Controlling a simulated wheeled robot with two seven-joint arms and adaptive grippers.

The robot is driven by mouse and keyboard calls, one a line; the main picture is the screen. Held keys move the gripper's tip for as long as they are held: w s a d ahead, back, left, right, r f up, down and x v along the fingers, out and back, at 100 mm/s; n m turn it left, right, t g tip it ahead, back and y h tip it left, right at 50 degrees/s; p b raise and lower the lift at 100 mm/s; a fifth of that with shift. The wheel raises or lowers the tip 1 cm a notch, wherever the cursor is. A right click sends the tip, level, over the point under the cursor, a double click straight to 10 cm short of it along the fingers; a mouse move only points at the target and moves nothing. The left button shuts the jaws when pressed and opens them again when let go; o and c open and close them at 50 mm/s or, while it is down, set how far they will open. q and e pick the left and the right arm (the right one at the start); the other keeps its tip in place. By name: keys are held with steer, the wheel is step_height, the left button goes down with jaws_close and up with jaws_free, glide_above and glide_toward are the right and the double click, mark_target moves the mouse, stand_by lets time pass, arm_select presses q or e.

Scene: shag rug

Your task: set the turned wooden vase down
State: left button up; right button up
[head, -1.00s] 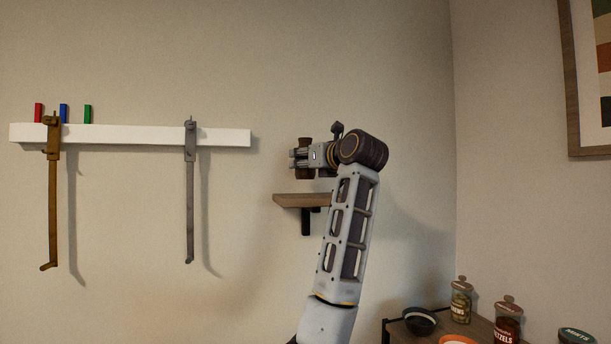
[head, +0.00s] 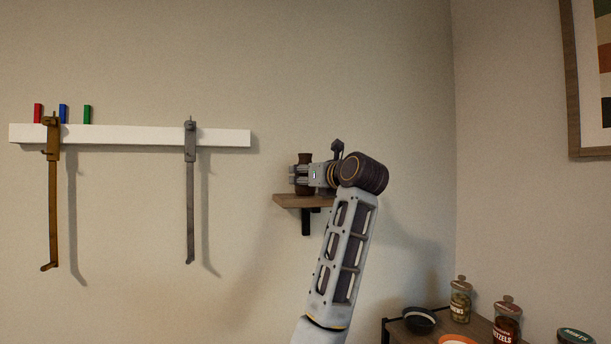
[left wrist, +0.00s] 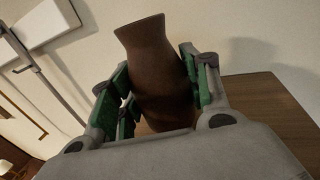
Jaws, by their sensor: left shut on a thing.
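The turned wooden vase (head: 305,159) is dark brown with a flared rim, and stands upright at the small wooden wall shelf (head: 288,201). My left gripper (head: 300,178) is shut on its body from the right. In the left wrist view the vase (left wrist: 153,65) shows between the green-padded fingers of my left gripper (left wrist: 160,88). The shelf top (left wrist: 262,105) lies behind and below it. The vase's base seems at the shelf surface, but the fingers and palm partly hide the contact. My right gripper is not in view.
A white wall rail (head: 130,135) at left carries red, blue and green blocks, with a brown hanging bar (head: 53,200) and a grey one (head: 190,200). Jars and a dark bowl (head: 419,320) stand on a low surface at bottom right. A picture frame hangs upper right.

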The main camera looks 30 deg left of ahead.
arm_select(q)
steer(key=shift+f, duration=0.15)
steer(key=o, duration=1.1)
steer(key=shift+o, duration=0.2)
steer(key=shift+d, duration=0.15)
steer(key=shift+s+d+b, duration=0.35)
steer(key=shift+d, duration=0.2)
steer(key=b+v, duration=0.3)
steer(key=v, duration=0.7)
steer(key=shift+s+d, duration=0.2)
steer(key=shift+d, duration=0.05)
